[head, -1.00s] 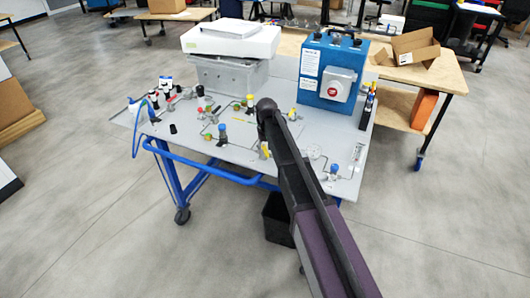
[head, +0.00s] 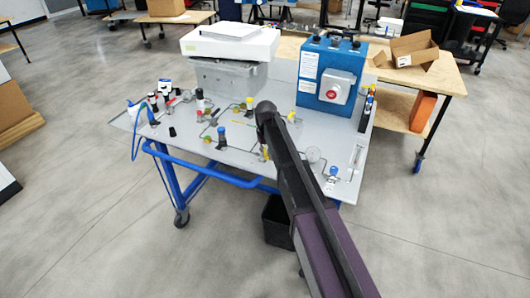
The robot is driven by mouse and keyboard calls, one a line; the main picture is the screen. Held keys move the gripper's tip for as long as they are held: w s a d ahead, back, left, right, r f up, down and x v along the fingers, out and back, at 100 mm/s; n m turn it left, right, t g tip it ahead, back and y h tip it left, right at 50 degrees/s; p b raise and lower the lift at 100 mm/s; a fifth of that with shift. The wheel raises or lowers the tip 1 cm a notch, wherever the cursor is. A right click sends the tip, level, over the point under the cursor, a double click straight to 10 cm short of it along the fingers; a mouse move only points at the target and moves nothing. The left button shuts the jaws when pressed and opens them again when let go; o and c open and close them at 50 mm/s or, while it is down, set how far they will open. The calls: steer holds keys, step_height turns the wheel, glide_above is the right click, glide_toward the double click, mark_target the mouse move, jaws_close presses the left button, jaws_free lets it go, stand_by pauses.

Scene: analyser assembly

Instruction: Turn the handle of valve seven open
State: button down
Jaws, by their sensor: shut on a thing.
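The valve panel (head: 237,172) is a grey tabletop on a blue wheeled frame, with several small valves and thin pipes. A blue-topped valve (head: 221,137) stands near the middle, a yellow-topped valve (head: 249,104) behind it, and another blue-topped valve (head: 333,172) at the front right. A yellow part (head: 265,154) shows just left of my arm. I cannot read any label that marks valve seven. My dark arm reaches over the panel from the lower right. My gripper is hidden behind it, so its hold on any handle cannot be seen.
A white device on a grey box (head: 228,78) stands at the panel's back left. A blue case (head: 329,73) with a red knob stands at the back right. A wooden table (head: 440,80) is behind. A black bin (head: 277,220) is under the panel.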

steer(key=shift+d, duration=0.1)
steer(key=n, duration=0.2)
steer(key=w+d+n, duration=0.1)
steer(key=n, duration=0.1)
steer(key=shift+d+n, duration=0.15)
steer(key=shift+n, duration=0.15)
steer(key=n, duration=0.2)
steer(key=w+d+n, duration=0.1)
steer(key=n, duration=0.2)
steer(key=shift+w, duration=0.2)
steer(key=c, duration=0.6)
jaws_free()
steer(key=shift+w, duration=0.1)
